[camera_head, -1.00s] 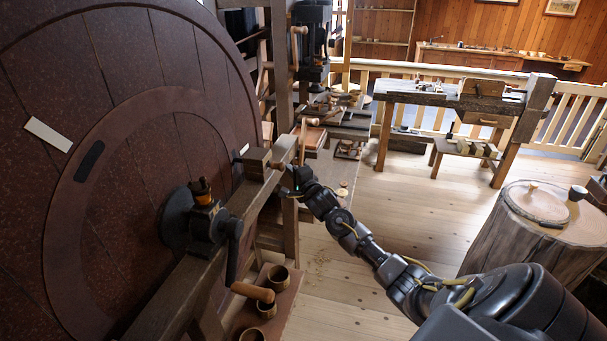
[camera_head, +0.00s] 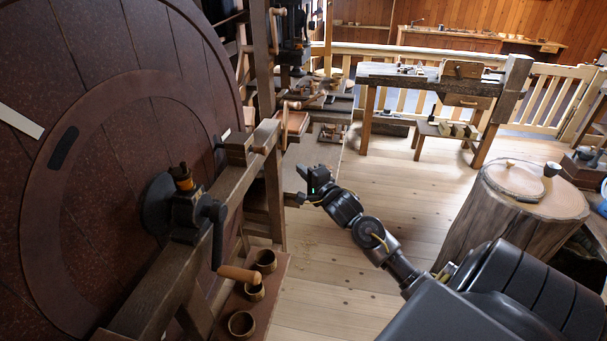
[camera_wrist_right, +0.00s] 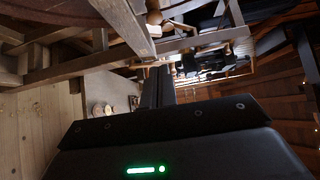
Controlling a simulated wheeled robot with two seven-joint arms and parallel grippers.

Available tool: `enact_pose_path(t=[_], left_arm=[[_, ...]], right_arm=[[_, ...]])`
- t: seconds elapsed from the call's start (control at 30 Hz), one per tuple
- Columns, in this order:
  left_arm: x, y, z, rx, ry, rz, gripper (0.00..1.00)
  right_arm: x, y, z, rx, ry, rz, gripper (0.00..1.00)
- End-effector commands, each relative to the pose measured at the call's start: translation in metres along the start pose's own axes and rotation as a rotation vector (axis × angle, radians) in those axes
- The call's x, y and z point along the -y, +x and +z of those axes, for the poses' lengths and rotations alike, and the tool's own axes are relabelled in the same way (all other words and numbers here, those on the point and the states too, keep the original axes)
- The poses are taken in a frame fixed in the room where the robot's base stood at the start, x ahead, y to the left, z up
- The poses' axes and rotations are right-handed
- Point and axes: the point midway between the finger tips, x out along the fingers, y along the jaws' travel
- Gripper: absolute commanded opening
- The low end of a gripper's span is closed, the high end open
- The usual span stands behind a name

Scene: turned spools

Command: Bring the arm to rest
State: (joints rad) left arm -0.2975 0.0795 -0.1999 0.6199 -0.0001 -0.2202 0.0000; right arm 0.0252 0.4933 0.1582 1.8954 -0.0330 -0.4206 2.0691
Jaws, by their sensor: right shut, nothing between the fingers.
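My right arm (camera_head: 372,238) reaches in from the lower right in the head view. Its gripper (camera_head: 300,198) is at the far end, in the air just right of the dark wooden frame of the big wheel. The gripper is shut and empty. In the right wrist view the shut fingers (camera_wrist_right: 158,88) point up the picture, with wooden beams and floor beyond them. My left gripper is not in view.
The large dark red wheel (camera_head: 100,90) and its wooden frame beam (camera_head: 228,190) fill the left. Several wooden cups (camera_head: 241,323) stand on a low board. A tree-stump table (camera_head: 500,235) stands at right, a workbench (camera_head: 400,75) behind. Open floor (camera_head: 325,275) lies between.

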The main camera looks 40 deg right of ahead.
Motion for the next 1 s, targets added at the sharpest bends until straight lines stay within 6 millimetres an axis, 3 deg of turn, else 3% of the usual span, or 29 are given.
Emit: enact_pose_path(t=[0.63, 0.8, 0.87, 0.97, 1.0], left_arm=[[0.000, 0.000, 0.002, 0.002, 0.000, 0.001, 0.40], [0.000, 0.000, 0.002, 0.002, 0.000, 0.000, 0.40], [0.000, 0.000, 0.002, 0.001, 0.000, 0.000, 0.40], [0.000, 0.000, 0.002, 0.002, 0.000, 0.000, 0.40], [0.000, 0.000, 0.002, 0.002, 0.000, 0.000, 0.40]], right_arm=[[0.000, -0.001, 0.001, 0.001, -0.016, 0.000, 0.00], [0.000, 0.000, 0.000, 0.003, -0.245, -0.007, 0.00], [-0.016, 0.003, -0.007, -0.004, -0.401, 0.019, 0.00], [-0.078, 0.009, -0.018, 0.012, -0.699, 0.129, 0.00], [-0.113, 0.007, -0.021, 0.034, -0.816, 0.187, 0.00]])
